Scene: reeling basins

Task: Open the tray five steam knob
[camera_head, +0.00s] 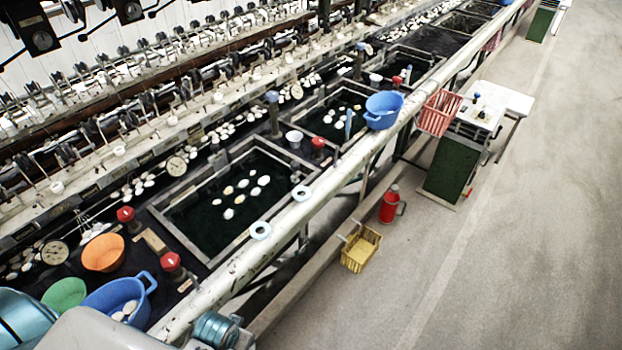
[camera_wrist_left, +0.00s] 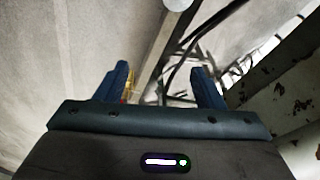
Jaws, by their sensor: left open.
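Red knobs stand along the basin bench in the head view: one at the lower left (camera_head: 126,214), one by the near tray's corner (camera_head: 171,261), one between two trays (camera_head: 318,143) and one farther along (camera_head: 397,80). I cannot tell which is the tray five steam knob. The near tray (camera_head: 203,255) is a dark, water-filled basin with several white cocoons. My left gripper (camera_wrist_left: 163,85) is open and empty in the left wrist view, above floor and thin metal bars, with no knob between its fingers. The right gripper is not in view.
An orange bowl (camera_head: 103,252) and blue basket (camera_head: 117,296) crowd the bench's near end. A long pale rail (camera_head: 335,173) runs along its front. A yellow basket (camera_head: 361,248) and red can (camera_head: 389,205) stand beside it. The grey floor (camera_head: 520,230) at right is clear.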

